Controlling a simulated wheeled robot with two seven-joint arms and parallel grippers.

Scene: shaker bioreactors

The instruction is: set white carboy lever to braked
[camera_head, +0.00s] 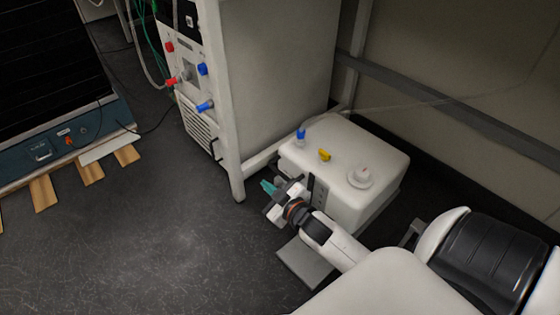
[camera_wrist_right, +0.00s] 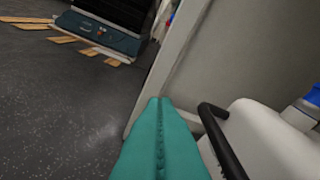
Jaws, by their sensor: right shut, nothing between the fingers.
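The white carboy (camera_head: 340,160) stands on the floor beside the tall cabinet, with blue, yellow and white fittings on its top. In the right wrist view its white body (camera_wrist_right: 265,135) is at the lower right. A black rounded bar (camera_wrist_right: 222,140) stands in front of the carboy there; I cannot tell for sure whether it is the lever, or its setting. My right gripper (camera_head: 268,187) is just left of the carboy's near side. Its teal fingers (camera_wrist_right: 160,140) are shut and empty, left of the bar and seemingly apart from it. My left gripper is not in view.
The tall pale cabinet (camera_head: 280,75) stands behind the carboy, its front leg (camera_head: 236,180) close to my right gripper. A grey plate (camera_head: 304,262) lies low under my right arm. A dark shaker (camera_head: 50,90) is at the left. The floor (camera_head: 150,240) between is clear.

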